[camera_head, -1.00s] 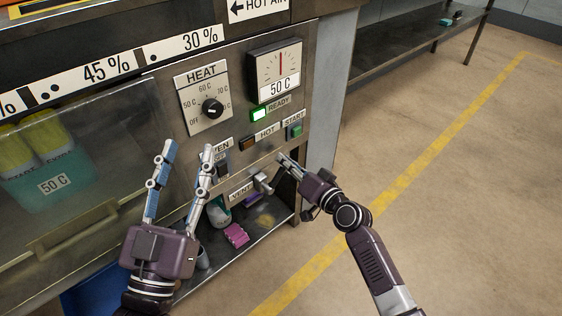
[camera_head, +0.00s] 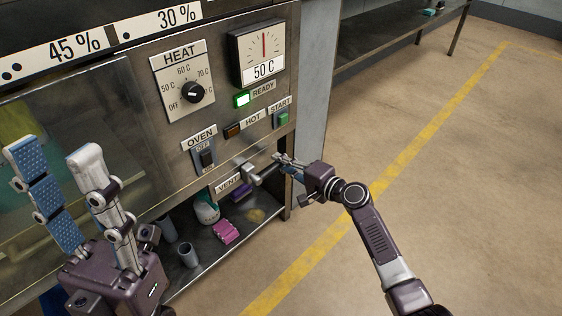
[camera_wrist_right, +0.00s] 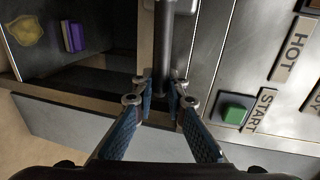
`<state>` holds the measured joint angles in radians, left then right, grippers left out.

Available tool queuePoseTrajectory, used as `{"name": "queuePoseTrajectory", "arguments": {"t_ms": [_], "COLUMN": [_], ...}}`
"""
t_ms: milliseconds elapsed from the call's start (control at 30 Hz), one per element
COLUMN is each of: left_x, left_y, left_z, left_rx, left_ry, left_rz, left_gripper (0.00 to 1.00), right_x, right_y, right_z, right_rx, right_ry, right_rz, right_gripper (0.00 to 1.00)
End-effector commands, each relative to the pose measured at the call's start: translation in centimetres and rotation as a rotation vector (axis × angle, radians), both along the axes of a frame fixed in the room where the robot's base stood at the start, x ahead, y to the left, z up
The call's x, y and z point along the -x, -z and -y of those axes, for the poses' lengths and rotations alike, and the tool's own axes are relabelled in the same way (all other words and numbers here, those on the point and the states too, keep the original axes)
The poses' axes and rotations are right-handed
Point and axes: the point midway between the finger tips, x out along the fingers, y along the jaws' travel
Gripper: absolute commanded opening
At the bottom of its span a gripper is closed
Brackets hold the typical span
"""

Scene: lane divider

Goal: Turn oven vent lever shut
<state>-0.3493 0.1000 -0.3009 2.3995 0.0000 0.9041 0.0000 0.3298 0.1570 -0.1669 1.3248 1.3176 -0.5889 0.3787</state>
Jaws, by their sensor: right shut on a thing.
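The vent lever (camera_head: 262,176) sits on the oven's metal front, just right of the VENT label (camera_head: 228,185). Its dark handle points right and slightly up from a pale hub. My right gripper (camera_head: 279,161) is at the handle's outer end, shut on it. In the right wrist view the handle (camera_wrist_right: 163,45) runs down between the fingers of my right gripper (camera_wrist_right: 158,92), and its far end is partly hidden by them. My left gripper (camera_head: 54,150) is open and empty, raised in front of the oven's glass door at the left.
Above the lever are the OVEN switch (camera_head: 206,158), HEAT knob (camera_head: 192,92), green START button (camera_head: 283,119) and gauge (camera_head: 263,52). A shelf below holds a pink block (camera_head: 226,231) and grey cups (camera_head: 188,255). The floor to the right is clear.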

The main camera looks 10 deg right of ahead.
Motion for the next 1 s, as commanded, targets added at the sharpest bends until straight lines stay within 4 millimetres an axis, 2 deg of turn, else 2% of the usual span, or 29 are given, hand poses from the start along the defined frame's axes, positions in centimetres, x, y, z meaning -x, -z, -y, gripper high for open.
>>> {"name": "queuePoseTrajectory", "arguments": {"t_ms": [633, 667, 800, 1000], "left_x": [-0.09, -0.09, -0.09, -0.1], "left_y": [0.35, 0.36, 0.36, 0.36], "left_z": [0.03, 0.03, 0.04, 0.04], "left_rx": [-0.001, -0.001, -0.002, -0.002], "left_ry": [0.0, 0.0, 0.0, 0.0], "left_rz": [-0.004, -0.004, -0.005, -0.005], "left_gripper": [0.4, 0.4, 0.4, 0.4], "right_x": [-0.04, -0.04, -0.03, -0.01], "right_y": [0.53, 0.53, 0.53, 0.53], "right_z": [0.09, 0.09, 0.08, 0.04], "right_rx": [-0.043, -0.043, -0.042, -0.042], "right_ry": [0.003, 0.003, 0.002, 0.001], "right_rz": [-0.033, -0.033, -0.033, -0.032], "right_gripper": [0.0, 0.13, 0.29, 0.31]}}
